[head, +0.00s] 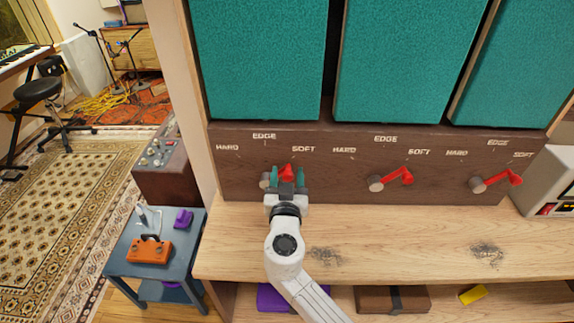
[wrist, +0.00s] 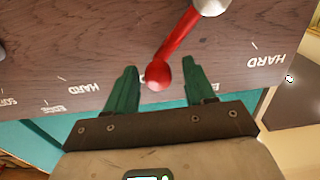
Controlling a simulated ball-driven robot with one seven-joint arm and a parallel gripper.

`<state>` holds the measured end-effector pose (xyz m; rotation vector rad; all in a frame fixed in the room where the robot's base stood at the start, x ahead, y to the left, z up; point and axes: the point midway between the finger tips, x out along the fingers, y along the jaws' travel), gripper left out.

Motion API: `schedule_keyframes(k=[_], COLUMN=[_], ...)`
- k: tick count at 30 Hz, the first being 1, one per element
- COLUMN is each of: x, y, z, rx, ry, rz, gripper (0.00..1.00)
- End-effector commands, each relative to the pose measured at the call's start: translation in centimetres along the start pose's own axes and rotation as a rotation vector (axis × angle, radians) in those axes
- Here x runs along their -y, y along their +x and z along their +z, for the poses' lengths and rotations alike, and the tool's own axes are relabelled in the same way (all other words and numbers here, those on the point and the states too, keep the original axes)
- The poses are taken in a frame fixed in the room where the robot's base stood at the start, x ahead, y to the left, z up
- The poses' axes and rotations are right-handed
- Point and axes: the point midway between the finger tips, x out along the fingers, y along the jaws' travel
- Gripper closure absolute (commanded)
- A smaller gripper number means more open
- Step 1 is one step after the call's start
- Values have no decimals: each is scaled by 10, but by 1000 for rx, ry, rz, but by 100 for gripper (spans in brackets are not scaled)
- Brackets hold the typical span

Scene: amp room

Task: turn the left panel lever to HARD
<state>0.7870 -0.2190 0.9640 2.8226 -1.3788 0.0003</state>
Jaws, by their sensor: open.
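The left panel lever (head: 286,169) is red, on a grey round pivot (head: 265,180), under the left teal panel. Its tip lies to the right of the pivot and slightly up, toward the SOFT side. In the wrist view its red knob (wrist: 158,73) sits between my two green fingertips, with gaps on both sides. My gripper (head: 287,177) is open around the knob; it also shows in the wrist view (wrist: 160,84). The HARD label (head: 227,147) is at the left, EDGE (head: 264,136) at the middle and SOFT (head: 303,149) at the right.
The middle lever (head: 398,177) and right lever (head: 499,181) also point right, toward SOFT. A wooden shelf (head: 400,225) juts out below the levers. At left, a blue-grey cart (head: 182,243) holds an orange box (head: 149,250) and a purple object (head: 183,219).

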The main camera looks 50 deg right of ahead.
Motion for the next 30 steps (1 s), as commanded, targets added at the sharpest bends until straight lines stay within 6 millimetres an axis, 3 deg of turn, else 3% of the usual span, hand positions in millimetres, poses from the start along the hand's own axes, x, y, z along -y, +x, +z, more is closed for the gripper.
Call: schedule_keyframes(k=[6, 17, 30], x=[0, 0, -1], y=[24, 28, 28], z=[-1, 0, 1], rx=[0, 0, 2], ry=[-1, 0, -1], rz=[1, 0, 3], gripper=[46, 46, 87])
